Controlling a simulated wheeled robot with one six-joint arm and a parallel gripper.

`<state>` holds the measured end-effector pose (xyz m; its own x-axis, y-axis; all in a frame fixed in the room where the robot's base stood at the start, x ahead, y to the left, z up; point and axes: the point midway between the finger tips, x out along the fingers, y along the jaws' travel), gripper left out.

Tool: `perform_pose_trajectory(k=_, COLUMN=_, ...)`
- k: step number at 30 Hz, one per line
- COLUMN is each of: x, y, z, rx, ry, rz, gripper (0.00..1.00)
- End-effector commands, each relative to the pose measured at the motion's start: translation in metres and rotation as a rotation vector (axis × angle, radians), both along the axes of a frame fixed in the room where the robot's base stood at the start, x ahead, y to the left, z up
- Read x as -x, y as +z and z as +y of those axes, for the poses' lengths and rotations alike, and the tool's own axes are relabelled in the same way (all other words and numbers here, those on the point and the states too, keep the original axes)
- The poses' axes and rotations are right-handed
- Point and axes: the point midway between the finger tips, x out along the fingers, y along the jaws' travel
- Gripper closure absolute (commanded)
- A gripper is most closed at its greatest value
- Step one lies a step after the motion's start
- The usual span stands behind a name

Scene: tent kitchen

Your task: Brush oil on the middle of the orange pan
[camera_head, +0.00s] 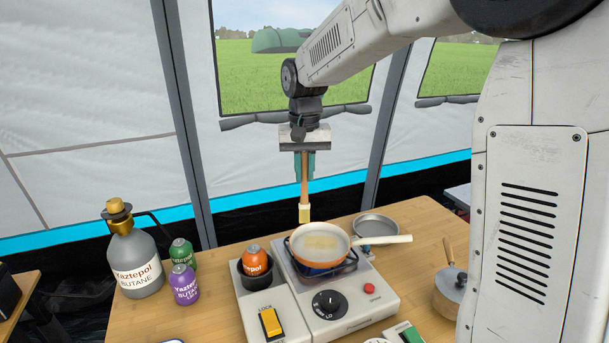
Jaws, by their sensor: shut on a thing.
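The orange pan (343,251) sits on the burner of the portable gas stove (347,309), its pale handle (385,239) pointing right. Its cream inside shows a yellowish-tan patch (320,241) around the middle. My gripper (305,174) is shut on the wooden handle of a brush (304,213). The brush hangs upright with its pale bristle end down. The bristles appear above and behind the pan's far left rim, and I see no contact with the pan. The exact depth is hard to tell.
An orange canister (254,259) sits in the stove's left side. A grey butane bottle (139,263), a green canister (181,252) and a purple canister (184,283) stand left. A metal dish (376,226) lies behind the pan handle. A lidded pot (449,293) stands right.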

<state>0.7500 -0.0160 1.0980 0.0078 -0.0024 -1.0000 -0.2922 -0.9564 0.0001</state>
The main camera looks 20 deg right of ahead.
Motion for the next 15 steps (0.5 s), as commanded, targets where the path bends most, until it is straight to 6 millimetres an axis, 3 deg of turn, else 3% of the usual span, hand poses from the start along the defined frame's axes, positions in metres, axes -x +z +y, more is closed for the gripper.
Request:
perform_pose_trajectory(k=8, x=0.0, y=0.003, z=0.0, rx=0.0, ry=0.0, rz=-0.001, gripper=1.0)
perform_pose_trajectory(k=15, x=-0.001, y=0.023, z=0.0, rx=0.0, ry=0.0, rz=-0.002, gripper=1.0)
